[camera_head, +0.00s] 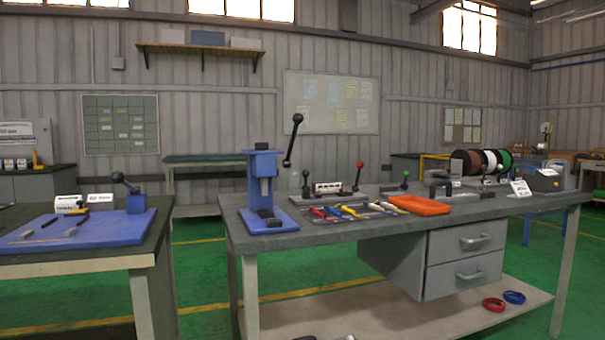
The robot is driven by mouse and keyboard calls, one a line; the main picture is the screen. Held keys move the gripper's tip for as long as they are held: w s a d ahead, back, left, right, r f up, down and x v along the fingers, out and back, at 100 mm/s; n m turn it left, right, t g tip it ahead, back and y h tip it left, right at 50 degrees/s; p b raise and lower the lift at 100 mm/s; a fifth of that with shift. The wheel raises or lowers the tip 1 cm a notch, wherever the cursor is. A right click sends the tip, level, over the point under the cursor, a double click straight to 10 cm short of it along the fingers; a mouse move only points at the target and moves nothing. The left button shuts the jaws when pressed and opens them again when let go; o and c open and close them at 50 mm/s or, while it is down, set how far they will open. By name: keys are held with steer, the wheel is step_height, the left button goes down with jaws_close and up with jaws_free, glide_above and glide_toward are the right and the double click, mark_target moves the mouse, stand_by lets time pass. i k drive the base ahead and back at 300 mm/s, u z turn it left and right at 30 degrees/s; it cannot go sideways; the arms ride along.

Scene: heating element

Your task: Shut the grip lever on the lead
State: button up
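A fixture (332,192) at the back of the right workbench carries upright levers. One lever has a red knob (360,165), and one at its left has a dark knob (306,175). A lever with a green knob (406,174) stands to the right. I cannot tell which of these is the grip lever, and no lead can be made out. On the left bench, a blue block (136,202) has a tilted black-knobbed lever (118,178).
A blue press (264,190) with a long black-knobbed handle (297,118) stands at the right workbench's (330,234) left end. Hand tools and an orange tray (419,205) lie mid-bench. Wire spools (490,161) stand behind. Green floor (200,275) is clear between the benches.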

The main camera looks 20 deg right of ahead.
mark_target(306, 178)
steer(key=z, duration=2.25)
steer(key=i, duration=2.05)
steer(key=u, duration=2.8)
steer(key=i, duration=0.15)
steer(key=u, duration=0.05)
